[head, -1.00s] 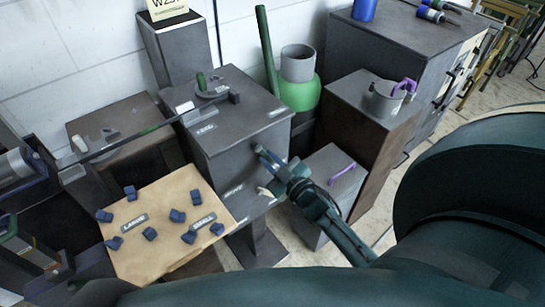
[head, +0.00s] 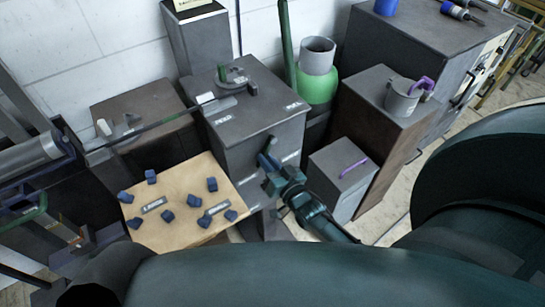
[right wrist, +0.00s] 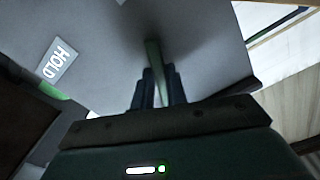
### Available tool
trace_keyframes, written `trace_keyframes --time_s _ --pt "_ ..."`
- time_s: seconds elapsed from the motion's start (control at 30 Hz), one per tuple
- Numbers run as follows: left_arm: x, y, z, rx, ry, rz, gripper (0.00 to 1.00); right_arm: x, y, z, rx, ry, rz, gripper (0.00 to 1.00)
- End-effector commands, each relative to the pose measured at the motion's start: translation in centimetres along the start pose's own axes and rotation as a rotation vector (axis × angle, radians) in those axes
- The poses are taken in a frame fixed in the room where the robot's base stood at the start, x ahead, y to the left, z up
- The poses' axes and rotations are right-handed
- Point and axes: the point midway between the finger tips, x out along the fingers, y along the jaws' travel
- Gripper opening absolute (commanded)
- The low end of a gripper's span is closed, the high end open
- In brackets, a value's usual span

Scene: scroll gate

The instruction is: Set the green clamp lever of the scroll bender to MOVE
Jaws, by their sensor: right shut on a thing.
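The scroll bender is the grey cabinet (head: 250,118) with a round green-and-grey fitting (head: 231,76) on top, in the middle of the head view. My right gripper (head: 268,160) is at the cabinet's front face. In the right wrist view the right gripper (right wrist: 155,82) is shut on the green clamp lever (right wrist: 153,55), which stands between the two dark fingers. A HOLD label (right wrist: 60,62) is on the grey face left of the lever. No MOVE label is readable. My left gripper is not in view.
A tan board (head: 184,197) with several blue blocks lies left of the gripper. A low grey box (head: 340,182) with a purple handle stands to the right. A brown cabinet (head: 372,130) bears a grey pot (head: 402,98). A green cylinder (head: 318,85) stands behind.

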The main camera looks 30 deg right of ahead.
Motion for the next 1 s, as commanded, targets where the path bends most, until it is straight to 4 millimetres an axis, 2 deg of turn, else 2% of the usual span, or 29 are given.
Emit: trace_keyframes --time_s 0.4,0.93,0.97,1.0 --pt "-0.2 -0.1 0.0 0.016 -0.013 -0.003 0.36 0.0 -1.1 -0.1 0.175 -0.001 0.0 0.0" --pt "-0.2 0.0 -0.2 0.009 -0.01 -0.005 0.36 0.0 -1.3 -0.1 0.2 0.0 0.0 0.0" --pt "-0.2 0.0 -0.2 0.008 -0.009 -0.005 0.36 0.0 -1.3 -0.1 0.2 0.0 0.0 0.16" --pt "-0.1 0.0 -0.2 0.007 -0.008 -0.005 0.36 0.0 -1.3 -0.1 0.2 0.0 0.0 0.19"
